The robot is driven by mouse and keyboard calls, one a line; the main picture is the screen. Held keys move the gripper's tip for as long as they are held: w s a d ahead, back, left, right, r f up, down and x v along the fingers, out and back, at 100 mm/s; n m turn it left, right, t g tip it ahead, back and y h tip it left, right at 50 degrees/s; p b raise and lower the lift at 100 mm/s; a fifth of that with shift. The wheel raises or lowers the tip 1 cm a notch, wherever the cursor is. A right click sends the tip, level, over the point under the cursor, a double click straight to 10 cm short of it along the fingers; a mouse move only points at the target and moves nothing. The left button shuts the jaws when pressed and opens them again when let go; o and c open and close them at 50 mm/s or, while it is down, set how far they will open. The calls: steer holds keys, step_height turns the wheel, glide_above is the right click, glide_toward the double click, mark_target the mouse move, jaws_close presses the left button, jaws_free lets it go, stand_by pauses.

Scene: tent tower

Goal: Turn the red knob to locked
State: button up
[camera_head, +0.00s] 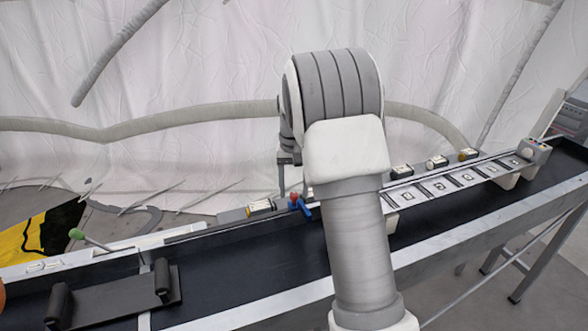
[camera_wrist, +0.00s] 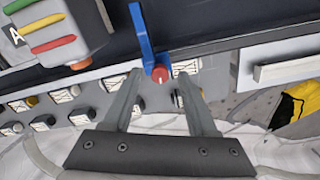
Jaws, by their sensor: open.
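The red knob (camera_wrist: 160,73) has a thin white mark on its face and sits at the edge of the dark conveyor in the wrist view. A blue lever (camera_wrist: 142,35) extends upward from beside it in that view. My gripper (camera_wrist: 161,76) is open, with one fingertip on each side of the knob. I cannot tell whether either finger touches it. In the head view the red knob (camera_head: 293,197) and blue lever (camera_head: 304,210) show just below my gripper (camera_head: 292,186), partly hidden by my arm. No locked marking is readable.
Small labelled boxes (camera_head: 260,208) line the conveyor's far edge. A rack of marked panels (camera_head: 440,186) lies to the right. A green-tipped lever (camera_head: 77,234) stands at left. A box with coloured bars (camera_wrist: 50,30) is at the wrist view's upper left.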

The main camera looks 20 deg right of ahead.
mark_target(293, 194)
step_height(293, 194, up, 17)
steer(key=p, duration=0.3)
steer(key=shift+a+r+p, duration=0.1)
steer(key=shift+p, duration=0.3)
